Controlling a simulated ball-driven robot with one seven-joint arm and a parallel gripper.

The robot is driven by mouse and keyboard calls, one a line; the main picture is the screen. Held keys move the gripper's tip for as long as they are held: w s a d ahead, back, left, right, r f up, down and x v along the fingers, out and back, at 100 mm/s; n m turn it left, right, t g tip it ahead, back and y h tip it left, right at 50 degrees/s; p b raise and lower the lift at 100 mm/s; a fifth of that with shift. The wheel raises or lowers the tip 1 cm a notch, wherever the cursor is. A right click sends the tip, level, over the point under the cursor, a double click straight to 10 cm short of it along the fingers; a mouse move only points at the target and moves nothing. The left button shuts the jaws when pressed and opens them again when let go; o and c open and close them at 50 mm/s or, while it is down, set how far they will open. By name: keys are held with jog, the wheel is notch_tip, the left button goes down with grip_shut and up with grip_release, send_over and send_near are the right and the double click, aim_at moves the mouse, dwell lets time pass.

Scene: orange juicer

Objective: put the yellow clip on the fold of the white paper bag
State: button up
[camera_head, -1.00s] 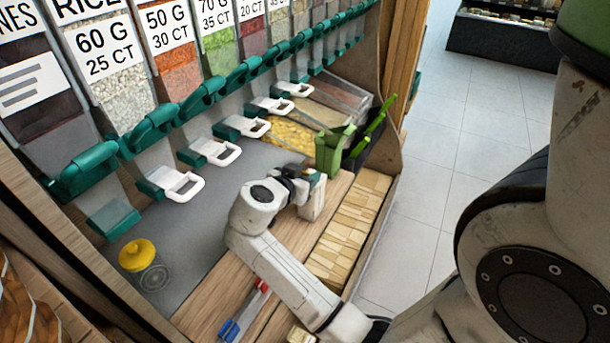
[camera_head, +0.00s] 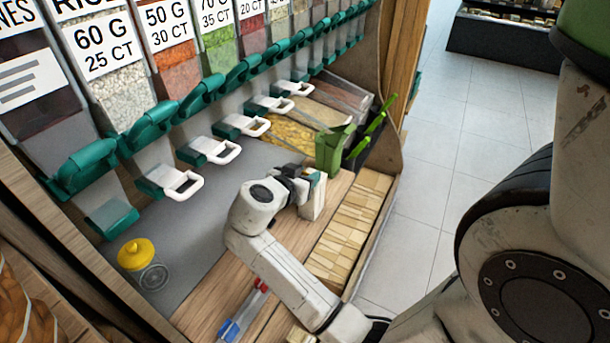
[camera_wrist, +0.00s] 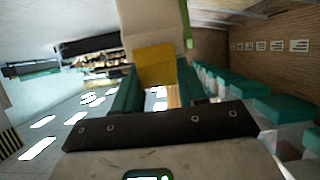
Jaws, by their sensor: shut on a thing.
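In the wrist view my gripper (camera_wrist: 157,92) has green fingers shut on the yellow clip (camera_wrist: 155,66). A whitish paper bag (camera_wrist: 150,22) fills the upper middle, directly beyond the clip. The clip overlaps the bag's lower edge in this view; I cannot tell whether its jaws are around the fold or only against it. In the head view my gripper (camera_head: 313,180) is at the right part of the counter, beside a green container. The clip is hidden there by my wrist, and the bag is not clear.
The green container (camera_head: 329,150) stands close behind my gripper, with green-handled tools (camera_head: 370,130) beside it. White-handled dispensers (camera_head: 215,150) line the back. A tray of wooden blocks (camera_head: 350,225) lies to the right. The grey counter (camera_head: 215,225) is mostly clear.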

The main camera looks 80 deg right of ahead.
jog(key=shift+f, duration=0.1)
dwell(0.3)
jog(key=o, duration=1.1)
jog(key=v, duration=1)
jog(key=shift+a+b, duration=0.3)
jog(key=shift+a, duration=0.05)
jog(key=shift+w, duration=0.1)
